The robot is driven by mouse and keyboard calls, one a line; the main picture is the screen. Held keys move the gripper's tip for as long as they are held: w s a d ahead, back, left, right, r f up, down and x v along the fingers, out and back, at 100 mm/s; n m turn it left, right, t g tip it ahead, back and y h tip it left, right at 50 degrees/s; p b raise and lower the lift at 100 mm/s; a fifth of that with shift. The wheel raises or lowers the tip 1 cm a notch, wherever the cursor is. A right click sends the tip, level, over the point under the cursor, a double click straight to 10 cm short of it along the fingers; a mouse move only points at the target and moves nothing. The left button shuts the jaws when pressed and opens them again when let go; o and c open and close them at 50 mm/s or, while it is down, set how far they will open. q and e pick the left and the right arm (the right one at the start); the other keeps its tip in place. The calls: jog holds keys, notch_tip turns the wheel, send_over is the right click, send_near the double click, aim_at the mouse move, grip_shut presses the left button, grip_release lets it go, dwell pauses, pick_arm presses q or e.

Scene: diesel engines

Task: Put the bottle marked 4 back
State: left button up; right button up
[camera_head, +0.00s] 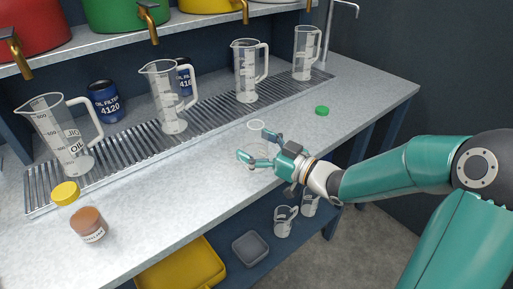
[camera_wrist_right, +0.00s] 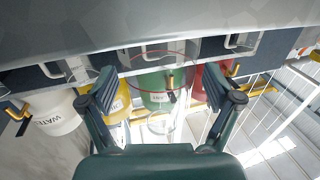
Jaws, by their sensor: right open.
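My right gripper (camera_head: 256,146) is open over the bench, right of its middle. A small clear jar or bottle (camera_head: 256,126) stands at its fingers; the fingers partly hide it, and I cannot tell if they touch it. A thin reddish ring (camera_wrist_right: 152,58) shows between the open fingers in the right wrist view, perhaps its rim. I see no clear number 4 on any bottle. My left gripper is not in view.
Several clear measuring jugs (camera_head: 168,97) stand on the metal drain grate (camera_head: 120,147). A yellow lid (camera_head: 65,193) and a green lid (camera_head: 322,110) lie on the bench (camera_head: 185,190). Blue oil filter cans (camera_head: 105,101) stand behind. A yellow tray (camera_head: 185,265) is below.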

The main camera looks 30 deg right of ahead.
jog(key=c, duration=1.4)
jog(key=shift+r, duration=0.15)
